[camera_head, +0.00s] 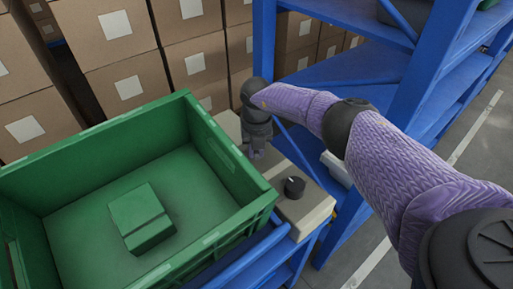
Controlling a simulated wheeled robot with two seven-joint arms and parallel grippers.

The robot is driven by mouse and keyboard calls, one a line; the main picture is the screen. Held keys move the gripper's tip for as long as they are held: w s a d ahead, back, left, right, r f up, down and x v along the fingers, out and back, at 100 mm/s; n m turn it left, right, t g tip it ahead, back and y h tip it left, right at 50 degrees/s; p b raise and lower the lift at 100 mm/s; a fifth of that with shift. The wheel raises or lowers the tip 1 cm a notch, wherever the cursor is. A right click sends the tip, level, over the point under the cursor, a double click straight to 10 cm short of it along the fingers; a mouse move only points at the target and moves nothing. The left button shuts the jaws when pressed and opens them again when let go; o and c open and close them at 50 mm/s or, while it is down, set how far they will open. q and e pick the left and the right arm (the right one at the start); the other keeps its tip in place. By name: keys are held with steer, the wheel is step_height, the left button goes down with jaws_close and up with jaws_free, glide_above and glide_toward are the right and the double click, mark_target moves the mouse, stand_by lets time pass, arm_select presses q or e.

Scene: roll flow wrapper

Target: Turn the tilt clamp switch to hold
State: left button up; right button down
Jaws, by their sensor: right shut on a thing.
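A beige control box (305,211) sits beside the green crate, on the blue frame. A black round knob (294,187) with a light mark stands on its near end, clear of my gripper. My right gripper (257,153) points down at the farther part of the box, beyond this knob. It is shut on what looks like the tilt clamp switch, which its fingers hide. The switch's setting and any labels cannot be read. My left gripper is not in view.
A large green crate (262,199) fills the left, close beside my right gripper, with a smaller green box (140,218) inside. A blue rack (345,72) stands behind and right of my gripper. Stacked cardboard boxes (118,78) line the back. Grey floor shows at right.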

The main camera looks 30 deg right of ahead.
mark_target(256, 152)
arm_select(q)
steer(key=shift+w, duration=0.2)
arm_select(e)
steer(key=shift+w+r, duration=0.1)
steer(key=c, duration=0.6)
jaws_free()
steer(key=shift+r, duration=0.1)
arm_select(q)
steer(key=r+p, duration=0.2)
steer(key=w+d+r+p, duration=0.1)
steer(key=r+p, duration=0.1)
arm_select(e)
step_height(256, 152, up, 10)
steer(key=shift+f, duration=0.2)
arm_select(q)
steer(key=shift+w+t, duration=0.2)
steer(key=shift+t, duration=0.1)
